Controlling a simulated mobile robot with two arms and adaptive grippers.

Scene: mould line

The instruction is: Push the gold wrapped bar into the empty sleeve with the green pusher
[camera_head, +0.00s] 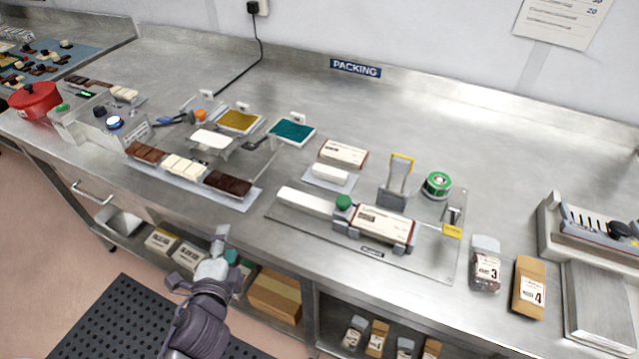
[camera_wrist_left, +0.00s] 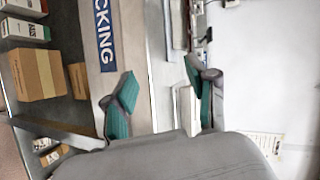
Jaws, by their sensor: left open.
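A cream sleeve (camera_head: 383,224) with a red edge and a printed label lies in a grey holder on a clear base plate (camera_head: 290,212). The green pusher's round knob (camera_head: 343,202) stands at the sleeve's left end, beside a long white piece (camera_head: 306,202). I cannot make out the gold wrapped bar; a small yellow piece (camera_head: 452,231) shows at the right end of the holder, and I cannot tell what it is. My left gripper (camera_head: 201,260) is open and empty in front of the bench edge, left of the holder. It also shows in the left wrist view (camera_wrist_left: 164,98).
A chocolate tray (camera_head: 245,203) lies left of the holder. Gold (camera_head: 239,121) and teal (camera_head: 291,131) sheets lie behind it. A grey stand with a yellow top (camera_head: 401,172) and a green tape roll (camera_head: 437,185) stand behind the holder. Pouches (camera_head: 485,265) stand right. The back is clear.

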